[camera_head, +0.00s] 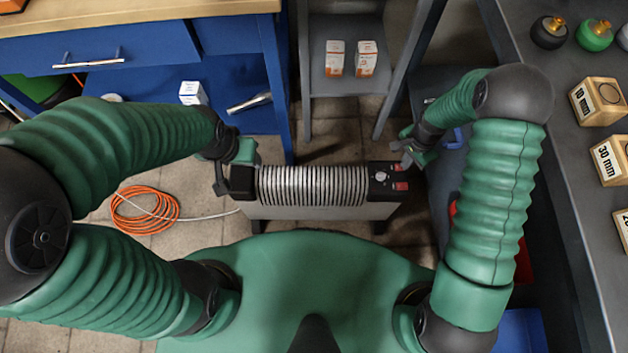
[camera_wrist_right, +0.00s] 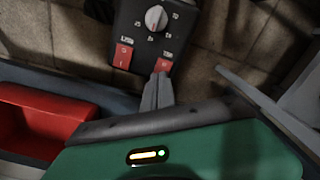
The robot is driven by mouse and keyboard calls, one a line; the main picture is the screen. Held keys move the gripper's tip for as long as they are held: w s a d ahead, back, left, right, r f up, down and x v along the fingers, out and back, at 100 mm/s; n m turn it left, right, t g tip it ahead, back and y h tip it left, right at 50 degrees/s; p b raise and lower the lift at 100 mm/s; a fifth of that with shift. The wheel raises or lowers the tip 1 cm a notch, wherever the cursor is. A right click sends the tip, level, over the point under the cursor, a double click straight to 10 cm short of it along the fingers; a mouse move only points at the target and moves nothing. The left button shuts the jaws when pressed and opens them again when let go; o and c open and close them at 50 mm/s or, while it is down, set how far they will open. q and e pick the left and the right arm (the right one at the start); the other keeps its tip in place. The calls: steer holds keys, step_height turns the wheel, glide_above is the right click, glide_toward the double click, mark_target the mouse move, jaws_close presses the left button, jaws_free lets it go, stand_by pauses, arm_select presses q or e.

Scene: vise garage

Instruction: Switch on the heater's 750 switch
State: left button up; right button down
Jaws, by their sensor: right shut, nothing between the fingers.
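The heater (camera_head: 313,186) stands on the floor, with a ribbed metal top and a dark control panel at its right end. In the right wrist view the panel (camera_wrist_right: 135,30) has a grey dial (camera_wrist_right: 156,18) and two red rocker switches. The right-hand switch (camera_wrist_right: 163,65) has a small label that looks like 750; the other switch (camera_wrist_right: 122,56) is beside it. My right gripper (camera_wrist_right: 160,88) is shut and empty, its tips at the right-hand switch's near edge; contact is unclear. My left gripper (camera_head: 232,170) is at the heater's left end; its jaws are unclear.
A dark workbench (camera_head: 545,130) with several wooden blocks runs along the right. A red bin (camera_wrist_right: 40,125) lies near my right gripper. An orange cable coil (camera_head: 145,210) is on the floor at left. A grey shelf (camera_head: 345,85) holds two small boxes behind the heater.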

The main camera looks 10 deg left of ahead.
steer(key=shift+f, duration=0.15)
step_height(320, 180, up, 7)
steer(key=p, duration=0.6)
steer(key=shift+p, duration=0.35)
